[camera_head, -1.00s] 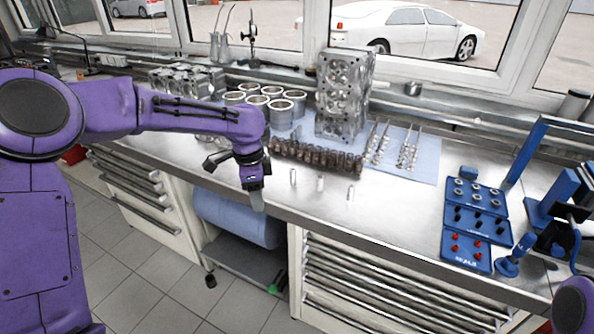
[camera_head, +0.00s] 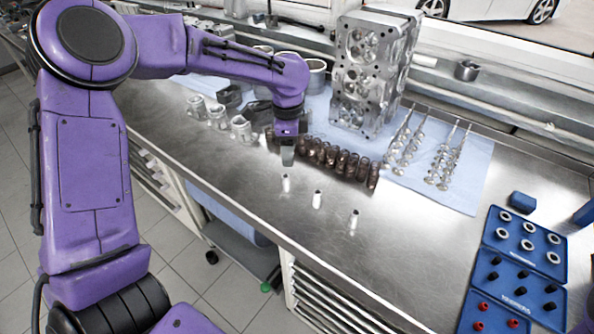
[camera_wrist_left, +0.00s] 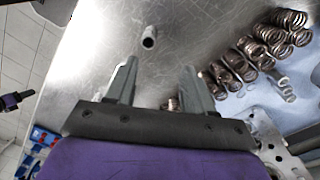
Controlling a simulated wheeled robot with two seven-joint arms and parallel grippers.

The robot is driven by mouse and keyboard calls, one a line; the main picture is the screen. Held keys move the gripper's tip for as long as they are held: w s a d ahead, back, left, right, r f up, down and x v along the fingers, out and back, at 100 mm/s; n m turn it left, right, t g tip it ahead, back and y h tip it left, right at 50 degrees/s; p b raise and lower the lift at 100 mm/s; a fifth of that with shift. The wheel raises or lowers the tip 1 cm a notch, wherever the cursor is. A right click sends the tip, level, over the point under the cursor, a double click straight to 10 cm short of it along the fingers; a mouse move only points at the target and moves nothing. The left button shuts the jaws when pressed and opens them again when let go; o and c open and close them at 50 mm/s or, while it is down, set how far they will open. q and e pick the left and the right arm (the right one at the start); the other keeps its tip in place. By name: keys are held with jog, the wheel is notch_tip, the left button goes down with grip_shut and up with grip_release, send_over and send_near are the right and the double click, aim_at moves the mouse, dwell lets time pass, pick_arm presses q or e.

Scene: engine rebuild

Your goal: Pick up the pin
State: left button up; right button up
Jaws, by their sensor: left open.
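Three small pale metal pins stand in a loose row on the steel bench. They are the left pin (camera_head: 286,183), the middle pin (camera_head: 316,199) and the right pin (camera_head: 353,222). My left gripper (camera_head: 287,157) points down just behind the left pin in the head view. In the left wrist view the gripper (camera_wrist_left: 160,72) is open, its two fingers apart with nothing between them. One pin (camera_wrist_left: 149,38) shows there beyond the fingertips, roughly in line with the gap; I cannot tell which pin it is.
A row of dark springs (camera_head: 340,160) lies close behind the pins, with a metal engine block (camera_head: 372,75) behind it. Valves (camera_head: 447,155) lie on a blue cloth (camera_head: 470,190). A blue tray (camera_head: 500,283) of small parts is at right. Bare bench surrounds the pins.

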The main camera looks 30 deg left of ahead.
aim_at(286, 176)
pick_arm(q)
jog(key=s+f, duration=0.1)
jog(key=f, duration=0.1)
jog(key=s+f+p, duration=0.1)
jog(key=f, duration=0.1)
jog(key=shift+s, duration=0.3)
jog(key=f, duration=0.3)
jog(key=w+f+p, duration=0.1)
jog(key=f, duration=0.1)
jog(key=shift+s+f, duration=0.1)
jog(key=shift+f, duration=0.1)
jog(key=shift+s+r, duration=0.15)
jog(key=shift+s, duration=0.15)
jog(key=shift+w+d, duration=0.1)
grip_shut()
pick_arm(e)
jog(key=shift+s+r, duration=0.35)
jog(key=shift+r, duration=0.25)
jog(key=shift+s+r, duration=0.35)
jog(key=shift+r, duration=0.25)
